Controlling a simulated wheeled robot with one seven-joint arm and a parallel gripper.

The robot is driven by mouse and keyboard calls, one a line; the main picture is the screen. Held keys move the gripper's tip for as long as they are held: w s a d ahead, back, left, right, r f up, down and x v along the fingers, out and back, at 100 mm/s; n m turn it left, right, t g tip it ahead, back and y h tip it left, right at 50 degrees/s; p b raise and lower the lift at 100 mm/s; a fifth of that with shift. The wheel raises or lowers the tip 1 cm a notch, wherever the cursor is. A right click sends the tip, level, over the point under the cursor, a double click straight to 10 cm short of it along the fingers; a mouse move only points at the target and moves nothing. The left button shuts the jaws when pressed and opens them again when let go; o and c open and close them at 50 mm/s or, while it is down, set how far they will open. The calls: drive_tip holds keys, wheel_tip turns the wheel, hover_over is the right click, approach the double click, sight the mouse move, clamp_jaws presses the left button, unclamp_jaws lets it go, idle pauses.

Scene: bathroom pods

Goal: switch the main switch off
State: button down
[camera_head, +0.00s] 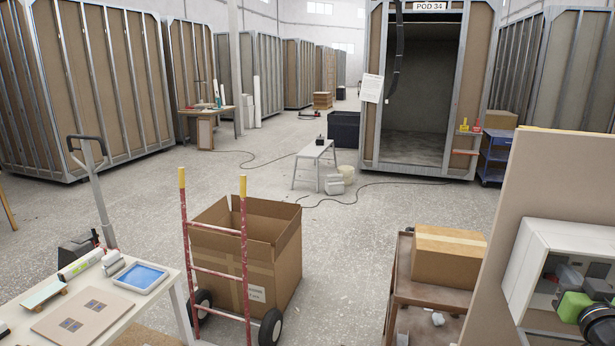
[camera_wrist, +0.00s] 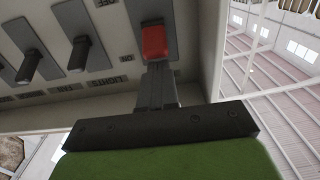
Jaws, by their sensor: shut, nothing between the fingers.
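A switch panel (camera_wrist: 110,35) fills the upper left of the wrist view, with its lettering upside down. It carries a red switch (camera_wrist: 154,40), taken as the main switch, and black levers (camera_wrist: 80,54) beside it. OFF and ON marks stand near the switches; I cannot tell which the red one points to. My gripper (camera_wrist: 156,72) is shut and empty, its dark fingers just below the red switch in the picture. Whether they touch it is unclear. In the head view, my green and black gripper end is at the white open-fronted box (camera_head: 545,255), low right; the switch is not clear there.
A tan board (camera_head: 510,210) stands beside the white box. A cart with a cardboard box (camera_head: 448,256) is left of it. A red hand truck (camera_head: 215,270) with an open carton and a white table (camera_head: 130,310) are further left. The middle floor is mostly free, with cables.

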drive_tip(key=shift+f+b, duration=0.55)
drive_tip(key=shift+b, duration=0.1)
drive_tip(key=shift+f+b, duration=0.35)
drive_tip(key=shift+b, duration=0.05)
drive_tip(key=shift+f+b, duration=0.3)
drive_tip(key=shift+b, duration=0.05)
drive_tip(key=shift+r, duration=0.35)
drive_tip(key=shift+s, duration=0.1)
drive_tip(key=b+v, duration=0.5)
drive_tip(key=v, duration=0.1)
drive_tip(key=shift+s, duration=0.4)
